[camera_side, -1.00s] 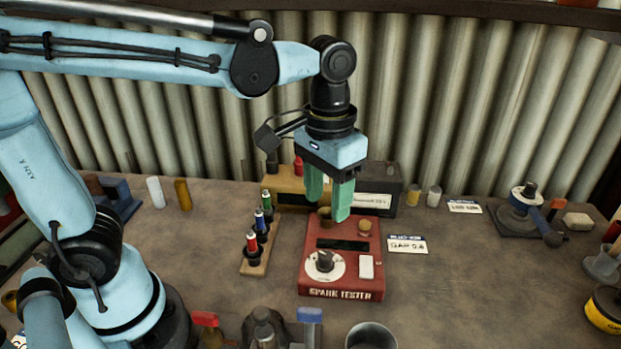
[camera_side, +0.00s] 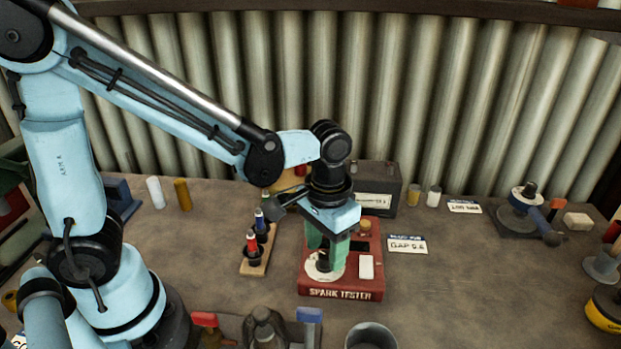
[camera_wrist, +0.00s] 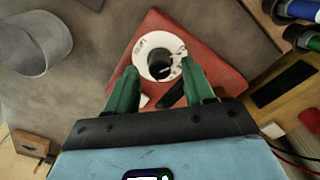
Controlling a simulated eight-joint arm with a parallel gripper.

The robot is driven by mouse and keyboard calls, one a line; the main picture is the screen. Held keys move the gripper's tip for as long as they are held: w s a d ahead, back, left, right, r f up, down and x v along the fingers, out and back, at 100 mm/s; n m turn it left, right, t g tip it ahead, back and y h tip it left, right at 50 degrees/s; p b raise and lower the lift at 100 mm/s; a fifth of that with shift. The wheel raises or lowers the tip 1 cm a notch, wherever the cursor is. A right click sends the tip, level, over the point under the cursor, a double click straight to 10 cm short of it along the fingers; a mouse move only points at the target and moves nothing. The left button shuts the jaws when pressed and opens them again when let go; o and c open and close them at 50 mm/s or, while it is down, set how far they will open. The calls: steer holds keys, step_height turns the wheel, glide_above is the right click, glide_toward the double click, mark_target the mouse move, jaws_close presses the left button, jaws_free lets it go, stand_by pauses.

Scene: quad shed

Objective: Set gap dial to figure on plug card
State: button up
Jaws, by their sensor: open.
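The red spark tester (camera_side: 340,293) sits on the bench, its name on the front edge. Its gap dial (camera_side: 313,268) is a white disc with a dark knob at the front left. In the wrist view the dial (camera_wrist: 143,50) and knob (camera_wrist: 160,64) show just beyond my fingertips. My gripper (camera_side: 325,270) has green fingers, open, pointing down over the dial. In the wrist view my gripper (camera_wrist: 158,75) has its fingers apart, near the knob; I cannot tell if they touch it. The plug card (camera_side: 407,245) lies right of the tester and appears to read "GAP 0.8", the last figure unclear.

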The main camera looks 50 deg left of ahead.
steer(key=shift+f, duration=0.6)
jaws_close()
steer(key=m, duration=0.3)
steer(key=shift+m, duration=2.3)
